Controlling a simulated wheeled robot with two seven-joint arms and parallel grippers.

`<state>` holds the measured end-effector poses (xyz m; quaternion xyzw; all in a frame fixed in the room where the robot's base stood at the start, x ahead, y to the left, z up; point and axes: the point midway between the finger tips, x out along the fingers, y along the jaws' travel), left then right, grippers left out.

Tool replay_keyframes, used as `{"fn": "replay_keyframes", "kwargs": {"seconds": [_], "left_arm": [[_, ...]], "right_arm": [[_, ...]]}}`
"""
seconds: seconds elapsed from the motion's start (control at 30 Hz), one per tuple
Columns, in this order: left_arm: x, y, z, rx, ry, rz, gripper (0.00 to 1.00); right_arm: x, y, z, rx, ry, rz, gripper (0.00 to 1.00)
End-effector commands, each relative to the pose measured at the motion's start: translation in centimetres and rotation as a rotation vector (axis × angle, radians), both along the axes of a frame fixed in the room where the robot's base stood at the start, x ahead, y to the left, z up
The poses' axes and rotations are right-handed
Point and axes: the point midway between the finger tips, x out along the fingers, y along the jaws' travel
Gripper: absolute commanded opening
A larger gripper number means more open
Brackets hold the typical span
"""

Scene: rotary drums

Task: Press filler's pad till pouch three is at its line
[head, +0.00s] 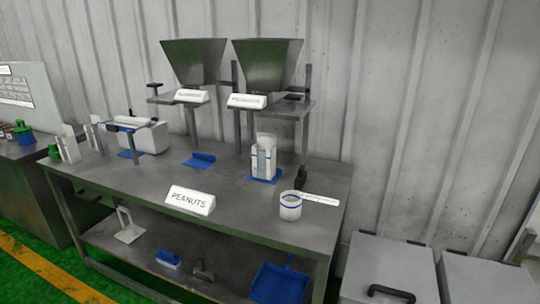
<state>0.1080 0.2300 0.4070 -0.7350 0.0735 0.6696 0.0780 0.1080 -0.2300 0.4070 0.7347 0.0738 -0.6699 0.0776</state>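Two dark hopper fillers stand at the back of the steel table, a left filler (194,62) and a right filler (267,64). Each bears a white label too small to read surely. A dark flat piece (295,97) sits beside the right filler and another (155,86) beside the left one; I cannot tell which is a pad. A white pouch (264,158) stands upright in a holder on a blue mat, below the right filler. Its line and fill level are too small to tell. Other pouches (68,147) stand at the table's left end. Neither gripper is in view.
A PEANUTS sign (190,200) and a white cup with a long handle (291,205) are near the front edge. A blue mat (199,160) and a white machine (145,137) are further left. Grey bins (388,266) stand at right. The lower shelf holds a blue dustpan (279,284).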

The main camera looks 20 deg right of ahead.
Motion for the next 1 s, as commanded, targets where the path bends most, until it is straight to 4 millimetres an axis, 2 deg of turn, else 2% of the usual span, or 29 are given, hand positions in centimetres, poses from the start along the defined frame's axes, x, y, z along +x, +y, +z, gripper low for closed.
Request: {"fn": "replay_keyframes", "kwargs": {"seconds": [0.2, 0.4, 1.0], "left_arm": [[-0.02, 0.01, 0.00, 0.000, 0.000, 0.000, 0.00], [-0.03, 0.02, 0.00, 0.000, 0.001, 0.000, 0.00], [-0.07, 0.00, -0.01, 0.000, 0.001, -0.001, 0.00]], "right_arm": [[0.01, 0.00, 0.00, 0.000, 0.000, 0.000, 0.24], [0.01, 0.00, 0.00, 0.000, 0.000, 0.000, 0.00], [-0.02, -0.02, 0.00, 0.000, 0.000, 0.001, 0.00]]}}
